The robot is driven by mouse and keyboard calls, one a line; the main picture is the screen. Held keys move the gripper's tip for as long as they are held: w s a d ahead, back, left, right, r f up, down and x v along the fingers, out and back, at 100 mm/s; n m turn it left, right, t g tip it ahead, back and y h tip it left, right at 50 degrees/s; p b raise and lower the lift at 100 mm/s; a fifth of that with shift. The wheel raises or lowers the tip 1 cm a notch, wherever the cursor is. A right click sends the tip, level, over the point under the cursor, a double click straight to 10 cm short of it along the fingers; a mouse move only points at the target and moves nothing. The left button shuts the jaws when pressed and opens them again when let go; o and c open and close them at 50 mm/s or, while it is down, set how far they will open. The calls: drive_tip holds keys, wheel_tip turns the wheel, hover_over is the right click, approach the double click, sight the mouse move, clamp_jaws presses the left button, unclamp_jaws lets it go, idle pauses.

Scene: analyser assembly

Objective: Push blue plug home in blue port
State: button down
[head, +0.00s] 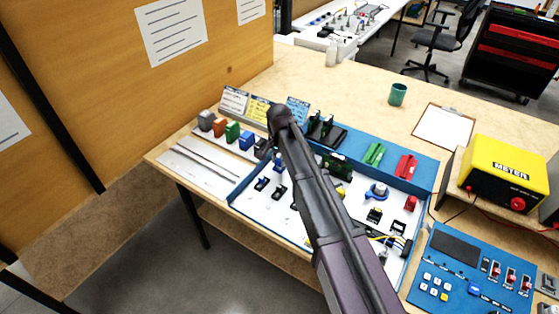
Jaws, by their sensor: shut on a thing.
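My arm (315,205) crosses the bench from the lower right, its dark far joint above the back of the workstation. My gripper is not visible; the arm hides part of the tray behind it. A blue block (246,140) stands in the row of coloured blocks left of the arm. A round blue piece (377,192) sits on a pale base in the tray right of the arm. I cannot tell which piece is the blue plug or which is the blue port, nor whether any plug is seated.
The blue-rimmed tray (268,229) holds several small black parts. Green (374,153) and red (407,165) pieces stand on its blue back strip. A yellow meter (497,172) and blue control panel (462,280) stand at right.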

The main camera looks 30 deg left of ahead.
drive_tip(key=shift+f+b, duration=0.4)
idle(0.3)
drive_tip(key=shift+c, duration=1.8)
unclamp_jaws()
drive_tip(key=o, duration=0.3)
drive_tip(key=shift+o, duration=0.2)
drive_tip(key=shift+r+p, duration=3.55)
drive_tip(key=shift+d, duration=0.1)
